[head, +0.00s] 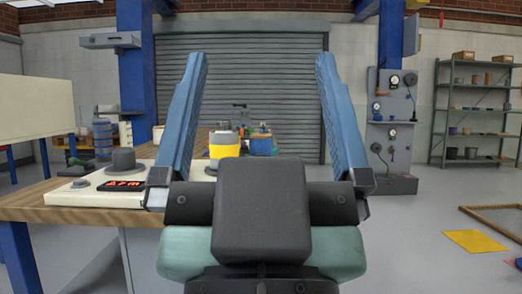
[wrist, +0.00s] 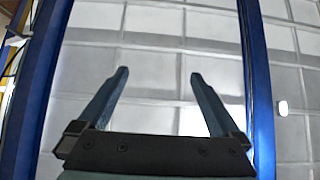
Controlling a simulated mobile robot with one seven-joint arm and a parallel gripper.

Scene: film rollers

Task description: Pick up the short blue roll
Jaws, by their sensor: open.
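My gripper (head: 263,58) is raised in front of the head camera, with its two blue fingers spread wide and nothing between them. Beyond it, a short blue roll (head: 261,147) stands on the wooden workbench (head: 68,212), seen between the fingers. Its lower part is partly hidden by my gripper's body. In the wrist view, my open gripper (wrist: 159,74) points at a pale panelled surface, and no roll shows there.
A pale device with a dark knob (head: 124,160) and red display sits on the bench at left. A taller blue stacked object (head: 103,140) stands farther back left. A yellow floor mat (head: 469,241) and shelves (head: 480,111) are at right. The floor right of the bench is mostly open.

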